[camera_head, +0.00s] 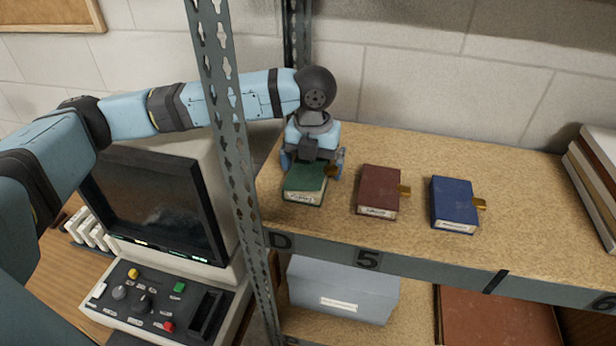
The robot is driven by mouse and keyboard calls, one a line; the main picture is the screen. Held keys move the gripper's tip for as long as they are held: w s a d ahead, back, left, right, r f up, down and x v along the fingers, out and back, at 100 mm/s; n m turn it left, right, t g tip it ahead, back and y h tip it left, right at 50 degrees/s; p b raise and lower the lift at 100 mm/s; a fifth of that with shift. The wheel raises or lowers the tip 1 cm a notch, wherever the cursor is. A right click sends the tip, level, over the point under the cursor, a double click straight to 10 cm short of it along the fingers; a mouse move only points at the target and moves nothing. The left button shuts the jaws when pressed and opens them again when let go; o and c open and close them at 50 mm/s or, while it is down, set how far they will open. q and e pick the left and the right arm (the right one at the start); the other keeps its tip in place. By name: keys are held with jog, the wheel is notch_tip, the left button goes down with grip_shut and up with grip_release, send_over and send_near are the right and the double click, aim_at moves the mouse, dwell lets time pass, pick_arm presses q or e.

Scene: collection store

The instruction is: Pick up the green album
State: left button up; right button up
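The green album (305,187) lies on the upper shelf at the left end of a row of three albums, its pale label facing the front. My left gripper (313,168) is right above it, pointing down, with its two fingers spread to either side of the album's rear part. A gap shows between the album and the right finger, near the brass clasp. The gripper covers the back of the album, and contact at the left finger is hard to tell. My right gripper is not in view.
A dark red album (379,188) and a blue album (454,202) lie to the right on the shelf (420,150). A perforated metal post (232,130) stands left of the green album, close to my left arm. A console (160,300) with a screen is at lower left.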

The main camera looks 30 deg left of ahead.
pick_arm(q)
jog(key=c, duration=0.9)
jog(key=shift+r, duration=0.1)
